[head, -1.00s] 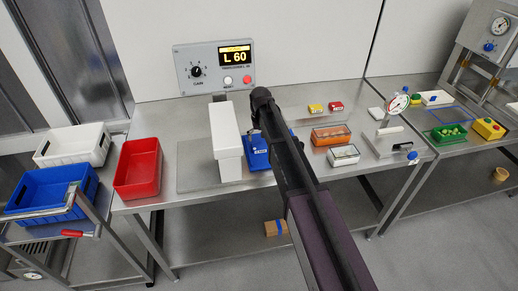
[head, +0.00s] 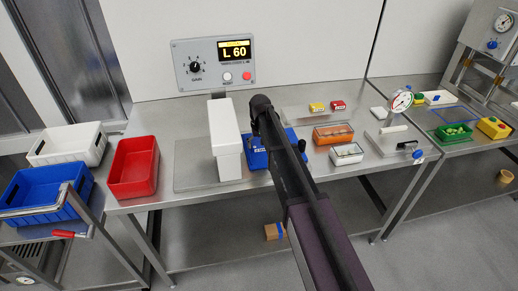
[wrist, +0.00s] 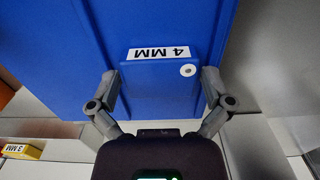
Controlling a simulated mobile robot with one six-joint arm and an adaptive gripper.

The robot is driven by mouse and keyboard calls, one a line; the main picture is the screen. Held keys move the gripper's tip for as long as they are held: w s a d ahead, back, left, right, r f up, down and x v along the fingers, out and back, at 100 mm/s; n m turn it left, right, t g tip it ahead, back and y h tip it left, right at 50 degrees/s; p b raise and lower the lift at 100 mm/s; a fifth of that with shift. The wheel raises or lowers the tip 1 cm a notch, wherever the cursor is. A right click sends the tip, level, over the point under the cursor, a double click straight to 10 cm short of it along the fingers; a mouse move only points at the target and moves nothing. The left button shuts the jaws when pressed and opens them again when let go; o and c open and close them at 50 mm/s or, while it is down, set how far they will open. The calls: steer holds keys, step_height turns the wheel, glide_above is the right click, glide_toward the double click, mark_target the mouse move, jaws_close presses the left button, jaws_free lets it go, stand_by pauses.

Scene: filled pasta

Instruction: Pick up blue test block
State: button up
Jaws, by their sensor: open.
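The blue test block (wrist: 158,82), with a white "4 MM" label and a small pale round spot, shows in the wrist view against a wider blue surface (wrist: 70,40). My gripper (wrist: 161,80) is open, with one finger on each side of the block. I cannot tell whether the fingers touch it. In the head view the blue tray (head: 257,158) lies on the bench right of a white upright box, partly hidden by my arm. The block itself is not clear there.
The white box (head: 224,140) stands close to the left of the blue tray. A yellow block (head: 317,107) and a red block (head: 338,105) lie behind right. A red bin (head: 133,170) stands at left.

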stand_by(0.4)
steer(key=c, duration=0.9)
steer(key=shift+r, duration=0.2)
step_height(320, 180, up, 4)
steer(key=p, duration=0.4)
steer(key=shift+f, duration=0.15)
steer(key=s, duration=0.5)
steer(key=s+d, duration=0.1)
steer(key=s, duration=0.4)
steer(key=s+d+r+p, duration=0.1)
steer(key=s, duration=0.5)
